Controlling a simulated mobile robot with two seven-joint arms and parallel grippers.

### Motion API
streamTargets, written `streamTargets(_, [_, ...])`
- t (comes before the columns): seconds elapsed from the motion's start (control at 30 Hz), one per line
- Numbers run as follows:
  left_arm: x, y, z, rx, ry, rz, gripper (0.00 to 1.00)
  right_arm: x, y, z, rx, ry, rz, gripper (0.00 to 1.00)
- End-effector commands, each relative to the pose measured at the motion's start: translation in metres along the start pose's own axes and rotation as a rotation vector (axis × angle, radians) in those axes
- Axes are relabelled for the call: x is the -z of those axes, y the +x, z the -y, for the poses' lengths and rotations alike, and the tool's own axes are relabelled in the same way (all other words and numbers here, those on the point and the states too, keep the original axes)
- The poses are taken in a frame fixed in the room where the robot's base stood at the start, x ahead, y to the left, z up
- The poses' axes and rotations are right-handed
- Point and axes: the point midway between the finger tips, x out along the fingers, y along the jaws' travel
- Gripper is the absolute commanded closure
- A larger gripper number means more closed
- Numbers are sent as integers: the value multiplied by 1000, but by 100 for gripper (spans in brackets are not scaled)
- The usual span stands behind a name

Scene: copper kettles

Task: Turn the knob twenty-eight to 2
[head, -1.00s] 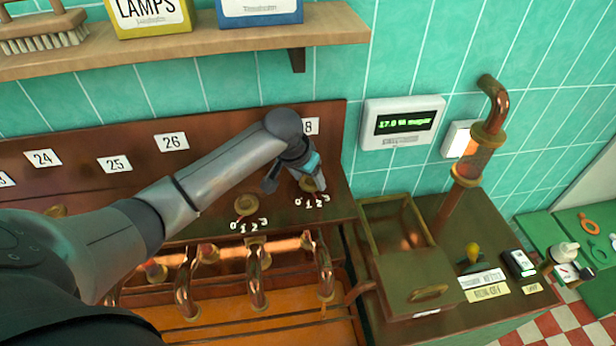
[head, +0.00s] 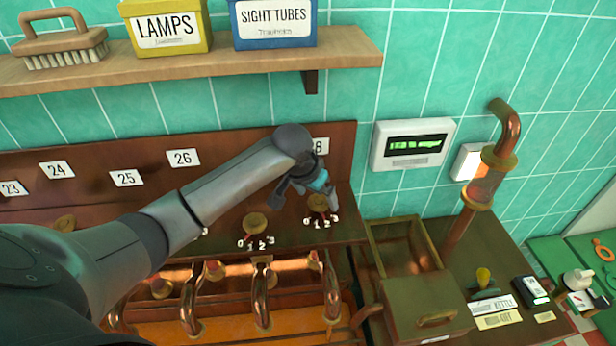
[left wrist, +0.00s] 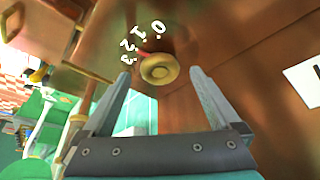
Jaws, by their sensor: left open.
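The knob twenty-eight (head: 318,203) is a round brass knob on the brown panel, below a label (head: 320,146) half hidden by my arm. Digits 0 to 3 are printed around it. My left gripper (head: 302,198) is open over this knob. In the left wrist view the brass knob (left wrist: 160,69) lies between and just beyond the open fingertips of my left gripper (left wrist: 158,74), and I see no contact. Its red mark points toward the digits around 1 and 2; I cannot tell which. My right gripper is not in view.
A similar brass knob (head: 255,225) sits just left. Copper pipes (head: 263,295) run below the panel. A wooden box (head: 400,230) stands to the right, under a wall display (head: 412,143). A shelf (head: 200,63) with boxes hangs above.

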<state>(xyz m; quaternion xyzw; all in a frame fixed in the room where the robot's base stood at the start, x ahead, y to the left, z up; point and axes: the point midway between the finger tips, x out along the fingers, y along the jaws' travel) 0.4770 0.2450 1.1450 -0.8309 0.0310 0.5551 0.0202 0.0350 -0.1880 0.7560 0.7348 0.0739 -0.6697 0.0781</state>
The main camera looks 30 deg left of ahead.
Motion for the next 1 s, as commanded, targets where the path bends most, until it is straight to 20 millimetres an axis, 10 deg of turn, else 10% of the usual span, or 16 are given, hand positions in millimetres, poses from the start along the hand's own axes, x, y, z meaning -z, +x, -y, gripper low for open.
streamTargets(0.6, [0, -118, 0, 2, 2, -4, 4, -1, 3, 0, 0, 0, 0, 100])
streamTargets(1.0, [0, -141, 0, 1, 0, -1, 4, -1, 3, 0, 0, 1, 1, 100])
